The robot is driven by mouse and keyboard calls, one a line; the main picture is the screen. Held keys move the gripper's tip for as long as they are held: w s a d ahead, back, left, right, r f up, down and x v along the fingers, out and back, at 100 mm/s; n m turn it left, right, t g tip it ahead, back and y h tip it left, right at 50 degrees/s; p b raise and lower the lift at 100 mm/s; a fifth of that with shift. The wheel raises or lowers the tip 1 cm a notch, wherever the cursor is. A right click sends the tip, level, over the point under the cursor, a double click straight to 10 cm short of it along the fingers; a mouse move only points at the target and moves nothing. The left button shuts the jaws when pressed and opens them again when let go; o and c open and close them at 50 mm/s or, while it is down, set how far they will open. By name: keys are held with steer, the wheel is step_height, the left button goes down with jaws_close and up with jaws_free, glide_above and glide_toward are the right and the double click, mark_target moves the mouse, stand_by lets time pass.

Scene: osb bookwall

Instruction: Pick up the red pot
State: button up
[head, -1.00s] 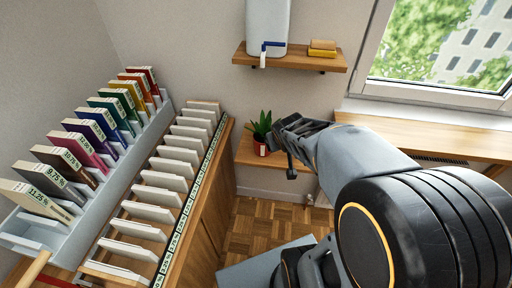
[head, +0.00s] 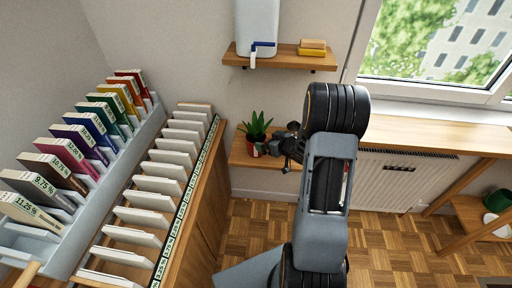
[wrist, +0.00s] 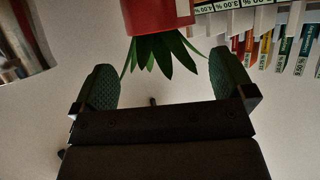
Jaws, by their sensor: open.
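The red pot (head: 254,140) holds a spiky green plant (head: 257,125) and stands upright on a low wooden shelf (head: 243,156) against the wall in the head view. My gripper (head: 276,148) is beside the pot at its right, and partly overlaps it in that view. In the wrist view, which shows the scene upside down, the red pot (wrist: 155,14) is at the top edge, cut off by the frame. The open fingers of my gripper (wrist: 171,85) are spread on either side of the leaves. I see no contact with the pot.
A rack of coloured boxes (head: 82,128) and a row of white cards (head: 170,160) stand at the left. A wall shelf (head: 278,62) with a white dispenser is above the pot. A radiator (head: 400,182) is at the right. The parquet floor (head: 385,235) is clear.

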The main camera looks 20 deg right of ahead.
mark_target(258, 138)
steer(key=shift+x, duration=3.9)
steer(key=shift+s, duration=0.1)
steer(key=shift+c, duration=0.2)
steer(key=shift+f, duration=0.1)
steer(key=c, duration=1)
steer(key=shift+c, duration=0.7)
